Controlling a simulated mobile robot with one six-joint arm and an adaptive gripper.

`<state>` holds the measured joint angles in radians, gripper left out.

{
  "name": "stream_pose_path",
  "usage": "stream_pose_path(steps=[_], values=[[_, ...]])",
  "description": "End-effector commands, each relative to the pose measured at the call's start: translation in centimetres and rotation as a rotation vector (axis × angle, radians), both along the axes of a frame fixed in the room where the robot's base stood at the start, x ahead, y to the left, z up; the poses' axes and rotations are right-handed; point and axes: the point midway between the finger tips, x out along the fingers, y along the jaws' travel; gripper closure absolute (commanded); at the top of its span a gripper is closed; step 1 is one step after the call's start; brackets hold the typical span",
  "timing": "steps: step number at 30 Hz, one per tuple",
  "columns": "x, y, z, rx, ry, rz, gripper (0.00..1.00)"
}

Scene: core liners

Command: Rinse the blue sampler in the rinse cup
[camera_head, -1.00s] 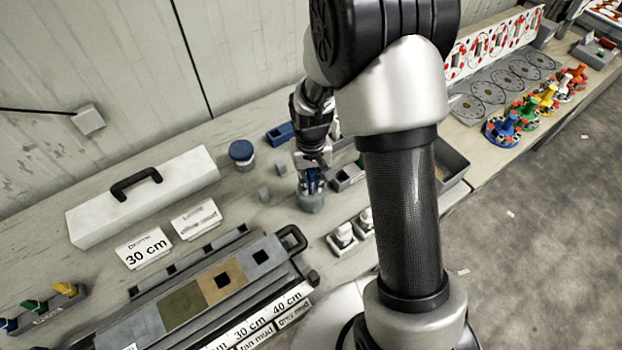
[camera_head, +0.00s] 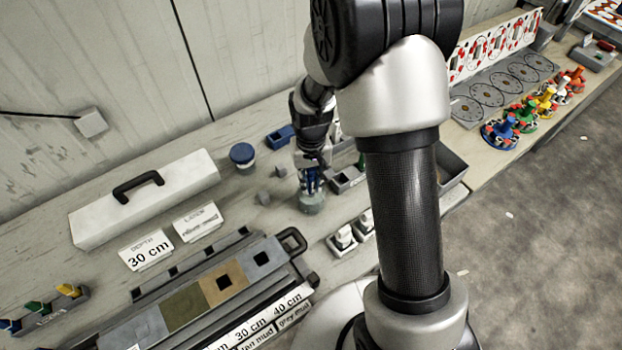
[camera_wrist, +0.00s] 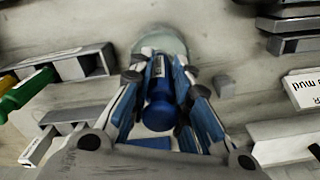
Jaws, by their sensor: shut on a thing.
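My gripper (camera_head: 311,184) is shut on the blue sampler (camera_wrist: 160,88), which stands between the blue-padded fingers in the wrist view. The rinse cup (camera_head: 312,204) is a clear, greyish-green cup on the bench. It shows just past the fingertips in the wrist view (camera_wrist: 160,40). My gripper points down directly over the cup. The sampler's lower end is at the cup's mouth; I cannot tell how deep it reaches inside.
A blue-lidded jar (camera_head: 242,157) and small grey blocks stand left of the cup. A grey tray (camera_head: 347,180) is close on the right, and white-based items (camera_head: 344,238) are in front. The core liner (camera_head: 205,290) lies front left, near the 30 cm depth sign (camera_head: 148,249).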

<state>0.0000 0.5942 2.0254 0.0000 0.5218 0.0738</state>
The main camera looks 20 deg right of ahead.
Motion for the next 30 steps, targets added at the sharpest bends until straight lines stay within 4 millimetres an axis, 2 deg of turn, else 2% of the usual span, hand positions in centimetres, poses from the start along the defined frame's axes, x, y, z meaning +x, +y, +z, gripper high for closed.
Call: stream_pose_path(steps=[30], values=[[0.0,0.0,8.2,0.000,-0.001,0.000,1.00]])
